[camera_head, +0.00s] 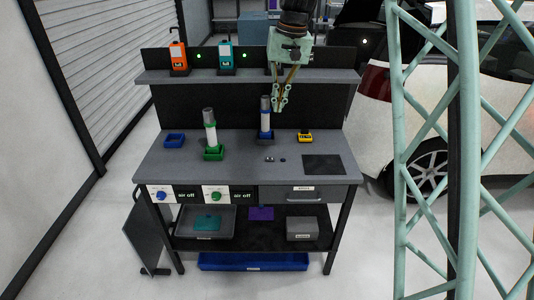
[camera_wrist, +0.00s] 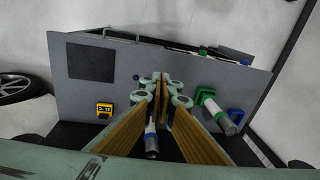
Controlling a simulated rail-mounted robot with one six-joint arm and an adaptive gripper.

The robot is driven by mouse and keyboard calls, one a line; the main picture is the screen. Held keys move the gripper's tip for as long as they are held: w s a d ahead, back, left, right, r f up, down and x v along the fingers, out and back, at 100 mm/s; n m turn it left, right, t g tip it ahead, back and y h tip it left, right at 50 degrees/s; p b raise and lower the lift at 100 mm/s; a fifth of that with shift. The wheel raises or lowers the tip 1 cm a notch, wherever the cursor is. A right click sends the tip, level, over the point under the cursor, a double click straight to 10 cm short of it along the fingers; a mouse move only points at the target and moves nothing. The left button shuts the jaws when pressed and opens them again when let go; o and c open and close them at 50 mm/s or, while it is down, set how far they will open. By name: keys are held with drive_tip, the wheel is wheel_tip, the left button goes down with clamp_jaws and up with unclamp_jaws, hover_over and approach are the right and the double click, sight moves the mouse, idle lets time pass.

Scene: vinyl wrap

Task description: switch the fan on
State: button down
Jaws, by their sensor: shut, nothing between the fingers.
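No thing is plainly recognisable as a fan in either view. In the head view, a blue knob (camera_head: 161,196) and a green knob (camera_head: 215,197) sit on white plates on the bench's front, each beside a dark label reading "air off" (camera_head: 187,195). My gripper (camera_head: 279,103) hangs above the back right of the bench, pointing down, well away from the knobs. It also shows in the wrist view (camera_wrist: 161,84), with its fingertips together and nothing held. The knobs' faces are not visible in the wrist view.
The workbench (camera_head: 240,170) carries a green stand (camera_head: 213,153), a blue stand (camera_head: 265,133) with a roll close to my gripper, a yellow tape measure (camera_head: 305,136), a blue tray (camera_head: 174,141) and a dark mat (camera_head: 323,165). A shelf (camera_head: 210,76) runs behind. Floor in front is clear.

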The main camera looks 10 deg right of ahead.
hover_over(267, 158)
drive_tip(key=s+d, duration=0.2)
wheel_tip(267, 158, down, 15)
drive_tip(key=shift+w+f+m+g+y, duration=0.3)
drive_tip(key=shift+w+f+g, duration=0.1)
drive_tip(key=shift+w+f, duration=0.45)
drive_tip(key=shift+s, duration=0.1)
drive_tip(key=shift+f, duration=0.15)
drive_tip(key=shift+w+a+f+b, duration=0.15)
drive_tip(key=shift+a+f, duration=0.2)
drive_tip(key=shift+f, duration=1.95)
drive_tip(key=shift+a+f+b, duration=0.2)
drive_tip(key=shift+a+f, duration=0.15)
drive_tip(key=shift+f, duration=1.9)
drive_tip(key=shift+w+a+f+b, duration=0.15)
drive_tip(key=shift+a+f, duration=0.2)
drive_tip(key=shift+f, duration=1.95)
drive_tip(key=shift+s, duration=0.1)
drive_tip(key=shift+d, duration=0.15)
